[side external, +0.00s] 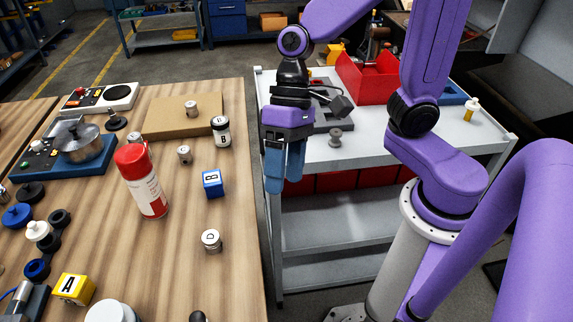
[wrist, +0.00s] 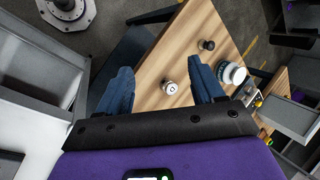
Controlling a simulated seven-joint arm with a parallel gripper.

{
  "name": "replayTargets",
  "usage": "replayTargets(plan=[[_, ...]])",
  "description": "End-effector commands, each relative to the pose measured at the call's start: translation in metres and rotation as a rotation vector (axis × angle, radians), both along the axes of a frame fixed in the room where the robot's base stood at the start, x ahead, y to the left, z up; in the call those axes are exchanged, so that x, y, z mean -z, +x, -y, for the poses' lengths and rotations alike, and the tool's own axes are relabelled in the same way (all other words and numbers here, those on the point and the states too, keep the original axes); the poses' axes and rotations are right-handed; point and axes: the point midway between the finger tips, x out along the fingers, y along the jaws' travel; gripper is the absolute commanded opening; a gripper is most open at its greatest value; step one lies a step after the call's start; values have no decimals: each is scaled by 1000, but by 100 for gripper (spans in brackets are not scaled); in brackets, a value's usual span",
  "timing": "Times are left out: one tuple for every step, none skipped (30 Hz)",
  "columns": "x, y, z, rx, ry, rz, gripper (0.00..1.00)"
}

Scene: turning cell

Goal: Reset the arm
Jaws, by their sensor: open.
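My gripper (side external: 284,172) has blue fingers that point down. It hangs over the gap between the wooden table (side external: 235,265) and the grey cart (side external: 385,145), and looks empty. In the wrist view the fingers of my gripper (wrist: 163,88) are apart, with nothing held between them. Past them, the wooden table (wrist: 160,65) shows below, with a small white-topped cylinder (wrist: 170,88) on it.
On the table are a red-and-white bottle (side external: 148,185), a blue B block (side external: 213,184), a yellow A block (side external: 73,289), a D cylinder (side external: 211,240) and a cardboard-coloured board (side external: 170,117). A red bin (side external: 365,80) stands on the cart.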

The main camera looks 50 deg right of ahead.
Motion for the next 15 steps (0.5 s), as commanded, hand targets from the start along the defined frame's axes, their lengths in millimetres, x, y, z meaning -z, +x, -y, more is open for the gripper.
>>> replayTargets(plan=[[1, -11, 12, -74, -22, 33, 67], [2, -17, 19, -121, -36, 54, 67], [4, -24, 28, -182, -56, 81, 67], [5, -30, 35, -228, -70, 102, 67], [6, -35, 42, -274, -84, 122, 67], [7, -41, 52, -334, -104, 150, 67], [8, -46, 59, -380, -118, 171, 67], [8, -50, 66, -425, -132, 193, 67], [9, -55, 75, -485, -151, 223, 67], [10, -58, 82, -528, -165, 244, 67], [11, -61, 89, -571, -179, 266, 67], [11, -65, 97, -627, -196, 292, 67], [11, -68, 103, -665, -208, 312, 67], [12, -70, 108, -701, -221, 331, 67], [12, -73, 114, -746, -235, 354, 67]])
